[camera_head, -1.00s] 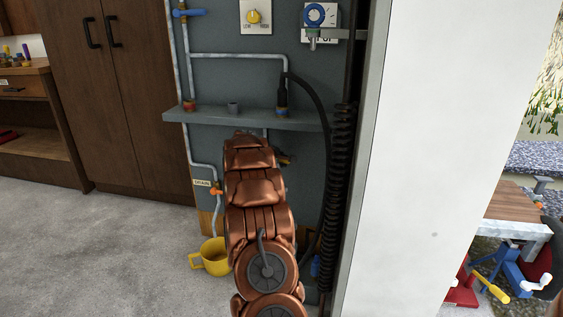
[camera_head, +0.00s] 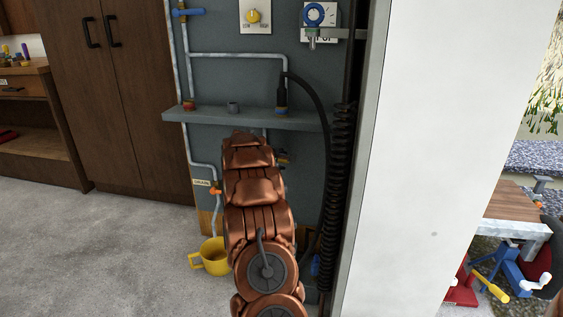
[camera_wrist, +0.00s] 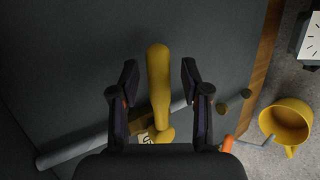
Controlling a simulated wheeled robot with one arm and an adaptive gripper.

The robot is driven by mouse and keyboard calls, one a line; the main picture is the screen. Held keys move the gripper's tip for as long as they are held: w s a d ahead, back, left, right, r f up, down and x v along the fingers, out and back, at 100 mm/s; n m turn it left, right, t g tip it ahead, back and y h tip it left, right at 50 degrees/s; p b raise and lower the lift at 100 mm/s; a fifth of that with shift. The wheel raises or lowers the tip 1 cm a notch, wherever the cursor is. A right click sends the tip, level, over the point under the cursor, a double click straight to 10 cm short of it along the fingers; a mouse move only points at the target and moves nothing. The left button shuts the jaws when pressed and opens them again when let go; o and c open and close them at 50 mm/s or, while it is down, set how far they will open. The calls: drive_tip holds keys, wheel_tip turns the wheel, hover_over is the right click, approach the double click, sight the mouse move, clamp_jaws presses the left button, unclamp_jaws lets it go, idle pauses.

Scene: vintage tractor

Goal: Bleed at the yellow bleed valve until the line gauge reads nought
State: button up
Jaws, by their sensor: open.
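The yellow bleed valve's lever (camera_wrist: 158,85) stands upright in the middle of the wrist view, in front of the grey panel. My gripper (camera_wrist: 160,76) is open, with one dark finger on each side of the lever and a visible gap to both. A small label below the lever is partly hidden. A white plate with black tick marks (camera_wrist: 311,42) is cut off at the right edge; I cannot tell whether it is the line gauge, and no needle reading is legible. In the head view my arm hides the lever and most of the gripper.
A yellow mug (camera_head: 214,256) stands on the floor below an orange-handled drain tap (camera_head: 216,191). A grey shelf (camera_head: 250,119) crosses the panel above my arm. A black hose and a coiled line (camera_head: 339,170) hang close on the right, beside a white wall (camera_head: 430,150). Floor at left is clear.

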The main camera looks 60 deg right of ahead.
drive_tip(key=v, duration=1.1)
drive_tip(key=shift+a, duration=0.25)
idle(0.3)
drive_tip(key=s+a+r+m+y+p, duration=0.1)
drive_tip(key=s+a+r+y+p, duration=0.15)
drive_tip(key=a+r+p, duration=0.65)
drive_tip(key=s+a+r+m+y+p, duration=0.1)
drive_tip(key=s+a+r+p, duration=0.35)
drive_tip(key=a, duration=0.85)
drive_tip(key=s+a+r+m+y+p, duration=0.1)
drive_tip(key=s+a+r+y+p, duration=0.1)
drive_tip(key=a+r+p, duration=0.75)
drive_tip(key=s+a+r+y+p, duration=0.2)
drive_tip(key=s+a+r+p, duration=0.1)
drive_tip(key=s+a+p, duration=0.2)
drive_tip(key=s+a+r+g+y+p, duration=0.1)
drive_tip(key=s+a+r+y+p, duration=0.1)
drive_tip(key=s+a, duration=0.7)
drive_tip(key=s+a+r+g+y+p, duration=0.1)
drive_tip(key=s+a+r+p, duration=0.3)
drive_tip(key=a, duration=0.9)
drive_tip(key=s+y+p, duration=0.1)
drive_tip(key=s+p, duration=0.2)
drive_tip(key=shift+s+r+n+p, duration=0.15)
drive_tip(key=shift+r+n+p, duration=0.15)
drive_tip(key=shift+p, duration=0.05)
drive_tip(key=shift+c, duration=0.4)
